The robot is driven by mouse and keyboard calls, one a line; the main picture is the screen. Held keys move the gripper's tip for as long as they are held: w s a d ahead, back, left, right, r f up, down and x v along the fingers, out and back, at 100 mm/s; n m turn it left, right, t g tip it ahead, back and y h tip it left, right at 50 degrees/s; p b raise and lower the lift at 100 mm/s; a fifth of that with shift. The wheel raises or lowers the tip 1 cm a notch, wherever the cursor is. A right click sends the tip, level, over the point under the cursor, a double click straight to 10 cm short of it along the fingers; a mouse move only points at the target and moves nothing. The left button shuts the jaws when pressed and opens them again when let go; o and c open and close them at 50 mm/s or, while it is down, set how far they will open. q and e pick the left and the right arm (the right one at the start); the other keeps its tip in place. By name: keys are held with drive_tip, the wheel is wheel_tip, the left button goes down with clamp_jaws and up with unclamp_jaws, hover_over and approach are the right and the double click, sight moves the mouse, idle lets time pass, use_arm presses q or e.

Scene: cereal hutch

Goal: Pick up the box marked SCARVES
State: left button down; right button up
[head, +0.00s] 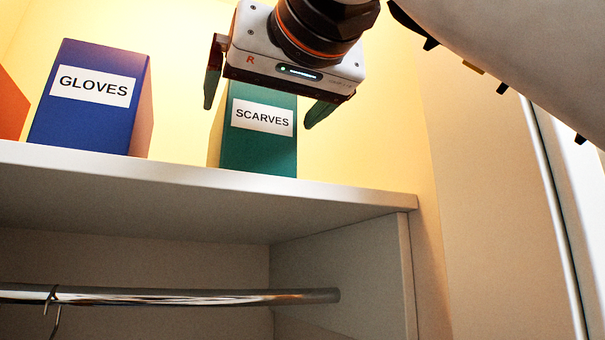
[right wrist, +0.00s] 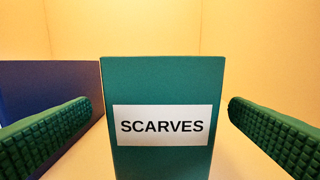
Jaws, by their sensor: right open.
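The green box marked SCARVES (head: 258,152) stands upright on the shelf in the head view. Its label faces me in the right wrist view (right wrist: 163,82), where it sits between the two fingers. My right gripper (head: 262,108) is open, in front of the box's upper part, with one finger on either side of it. In the right wrist view gaps show between the box and both fingers. The gripper body hides the box's top in the head view. My left gripper is not in view.
The blue box marked GLOVES (head: 88,112) stands left of the green box, with a gap between. An orange box (head: 10,108) shows at the left edge. The white shelf (head: 180,172) ends at the right near a side wall. A metal rail (head: 180,296) with a hanger runs below.

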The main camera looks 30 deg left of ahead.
drive_tip(key=p+x, duration=0.3)
drive_tip(key=x, duration=0.3)
drive_tip(key=shift+w, duration=0.15)
drive_tip(key=shift+w+a+f, duration=0.15)
drive_tip(key=shift+w+a, duration=0.1)
drive_tip(key=shift+a, duration=0.1)
drive_tip(key=shift+d, duration=0.15)
drive_tip(key=c, duration=0.7)
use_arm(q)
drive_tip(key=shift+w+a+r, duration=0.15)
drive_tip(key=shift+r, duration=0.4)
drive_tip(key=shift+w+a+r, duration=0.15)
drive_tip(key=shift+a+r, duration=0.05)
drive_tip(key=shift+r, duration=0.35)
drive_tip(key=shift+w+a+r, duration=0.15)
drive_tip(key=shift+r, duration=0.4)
use_arm(e)
drive_tip(key=c, duration=0.4)
